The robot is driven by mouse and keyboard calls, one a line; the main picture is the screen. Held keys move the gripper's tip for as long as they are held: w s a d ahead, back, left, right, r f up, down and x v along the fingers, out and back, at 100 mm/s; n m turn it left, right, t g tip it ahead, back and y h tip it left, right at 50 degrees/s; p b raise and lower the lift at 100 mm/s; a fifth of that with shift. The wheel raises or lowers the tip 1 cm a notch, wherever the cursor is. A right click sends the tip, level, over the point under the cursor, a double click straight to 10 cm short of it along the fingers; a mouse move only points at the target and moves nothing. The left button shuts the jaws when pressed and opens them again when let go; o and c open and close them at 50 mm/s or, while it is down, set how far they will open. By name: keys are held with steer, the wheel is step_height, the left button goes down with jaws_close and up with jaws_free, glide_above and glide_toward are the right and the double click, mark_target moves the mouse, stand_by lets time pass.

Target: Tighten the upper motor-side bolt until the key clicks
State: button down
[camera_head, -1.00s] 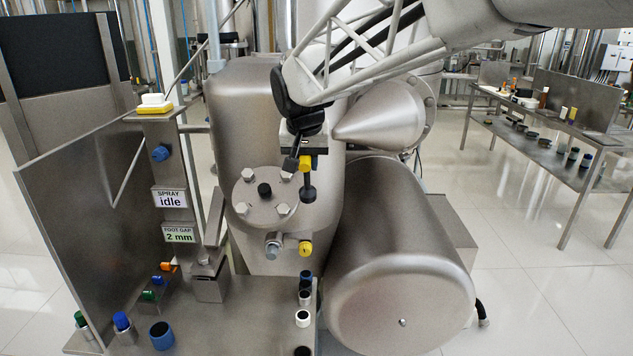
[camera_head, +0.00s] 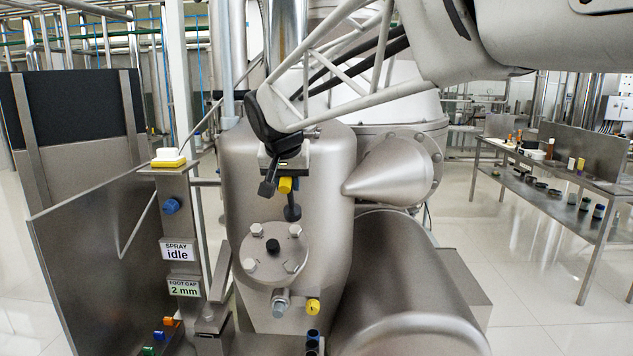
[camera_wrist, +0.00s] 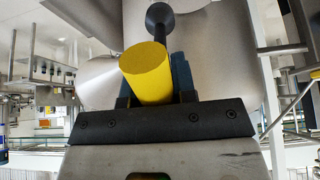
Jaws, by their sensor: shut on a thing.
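My gripper (camera_head: 285,172) is shut on the key, which has a yellow handle (camera_head: 285,185) and a dark round end (camera_head: 292,213) hanging below it. In the wrist view the yellow handle (camera_wrist: 147,72) sits between the fingers, with the dark knob (camera_wrist: 160,18) beyond it. In the head view the key's dark end appears just above the upper right bolt (camera_head: 295,230). They look apart; the depth between them is hard to tell.
A large steel cylinder (camera_head: 400,290) lies right of the housing, below a steel cone (camera_head: 390,172). A lower fitting (camera_head: 280,303) and yellow knob (camera_head: 313,306) sit under the flange. Left, a post shows "SPRAY idle" (camera_head: 180,250) and "FOOT GAP 2 mm" (camera_head: 184,288).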

mark_target(290, 204)
steer(key=shift+f, duration=0.1)
steer(key=shift+x, duration=2.1)
steer(key=n, duration=1)
steer(key=shift+w+f, duration=0.1)
steer(key=shift+f, duration=0.05)
stand_by(0.3)
